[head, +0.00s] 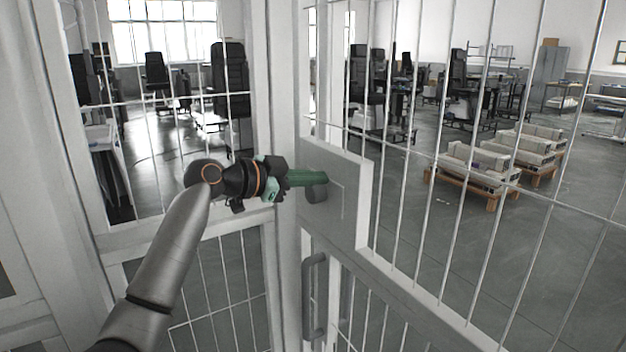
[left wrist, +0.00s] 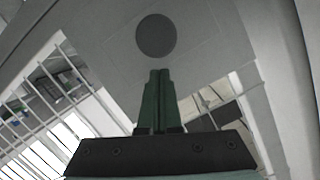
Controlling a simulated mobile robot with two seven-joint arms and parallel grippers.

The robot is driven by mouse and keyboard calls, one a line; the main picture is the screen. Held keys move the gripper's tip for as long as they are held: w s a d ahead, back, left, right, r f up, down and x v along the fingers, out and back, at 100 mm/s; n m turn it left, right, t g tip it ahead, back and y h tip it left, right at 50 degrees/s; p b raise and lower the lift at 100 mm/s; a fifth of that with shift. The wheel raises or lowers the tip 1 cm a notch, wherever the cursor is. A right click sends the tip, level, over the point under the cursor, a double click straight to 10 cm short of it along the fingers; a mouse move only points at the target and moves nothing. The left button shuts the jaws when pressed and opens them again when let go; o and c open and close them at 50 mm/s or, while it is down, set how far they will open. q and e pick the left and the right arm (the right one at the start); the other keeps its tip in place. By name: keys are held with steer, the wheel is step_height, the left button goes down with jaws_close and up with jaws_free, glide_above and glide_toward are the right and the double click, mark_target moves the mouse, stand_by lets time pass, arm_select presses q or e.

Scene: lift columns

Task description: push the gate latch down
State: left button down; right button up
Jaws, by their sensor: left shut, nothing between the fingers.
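The gate's latch plate (head: 350,215) is a pale panel on the white barred gate. A short grey round latch part (head: 317,193) sticks out of it; it shows as a dark disc (left wrist: 156,36) in the left wrist view. My left gripper (head: 322,178) reaches in from the left with its green fingers shut and empty. In the head view the fingertips overlap the top of the round part. In the left wrist view the fingertips (left wrist: 159,73) end just short of the disc. I cannot tell whether they touch it. My right gripper is out of view.
A grey vertical pull handle (head: 315,297) sits below the plate. White posts and thin bars (head: 480,200) surround the gate. Beyond them are pallets with pale boxes (head: 485,165), black chairs (head: 230,80) and open grey floor.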

arm_select(q)
steer(key=shift+w+f, duration=0.2)
steer(key=shift+f, duration=0.2)
steer(key=shift+a+f, duration=0.1)
